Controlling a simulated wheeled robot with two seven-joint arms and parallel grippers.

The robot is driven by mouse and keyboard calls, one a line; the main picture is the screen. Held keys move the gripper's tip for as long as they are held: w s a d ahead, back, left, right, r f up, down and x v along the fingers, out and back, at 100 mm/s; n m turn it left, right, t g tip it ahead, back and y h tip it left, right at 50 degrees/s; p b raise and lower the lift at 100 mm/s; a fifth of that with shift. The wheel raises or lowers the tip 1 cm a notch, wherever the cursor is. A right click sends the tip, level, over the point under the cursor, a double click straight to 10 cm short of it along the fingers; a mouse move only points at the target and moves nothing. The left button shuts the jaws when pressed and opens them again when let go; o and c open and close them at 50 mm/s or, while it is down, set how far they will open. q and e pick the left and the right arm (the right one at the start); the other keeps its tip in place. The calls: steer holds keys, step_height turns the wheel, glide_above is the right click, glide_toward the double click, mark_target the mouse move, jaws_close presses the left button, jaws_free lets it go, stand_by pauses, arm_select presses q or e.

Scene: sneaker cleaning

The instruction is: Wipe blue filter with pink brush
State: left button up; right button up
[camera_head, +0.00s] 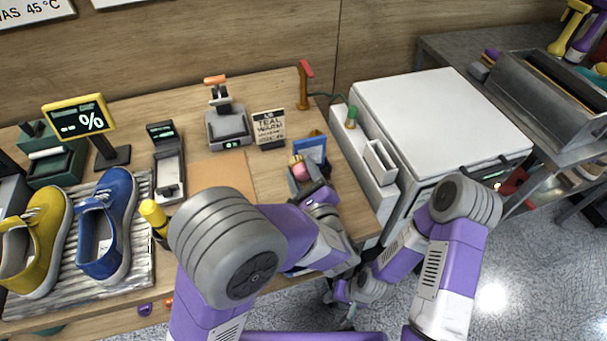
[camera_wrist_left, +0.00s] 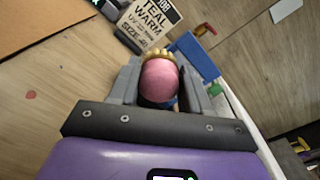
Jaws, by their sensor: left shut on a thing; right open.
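My left gripper (camera_head: 299,172) is shut on the pink brush (camera_head: 300,171) over the right part of the wooden table. In the left wrist view the pink brush (camera_wrist_left: 159,82) shows its rounded pink end between the two fingers, with a tan rim beyond it. My right gripper (camera_head: 345,312) is open and low, below the table's front right edge.
A "TEAL WARM" sign (camera_head: 269,128) stands behind and left of the filter. A grey device (camera_head: 227,124) and a brown mat (camera_head: 221,172) lie further left. Yellow and blue sneakers (camera_head: 108,222) rest on a ribbed tray. A white-topped cabinet (camera_head: 430,115) stands right of the table.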

arm_select(q)
steer(key=shift+w, duration=0.2)
steer(key=shift+w+d, duration=0.25)
steer(key=shift+d, duration=0.6)
steer(key=shift+w+d, duration=0.2)
steer(key=shift+d, duration=0.65)
steer(key=shift+w+d, duration=0.35)
steer(key=shift+d, duration=0.4)
steer(key=shift+w+d, duration=0.3)
steer(key=shift+d, duration=0.45)
steer(key=shift+s+a, duration=0.35)
steer(key=shift+a, duration=0.75)
steer(key=shift+s+a, duration=0.4)
steer(key=shift+a, duration=0.7)
steer(key=shift+s+a, duration=0.35)
steer(key=shift+a, duration=0.75)
steer(key=shift+v, duration=3)
steer(key=shift+s, duration=0.1)
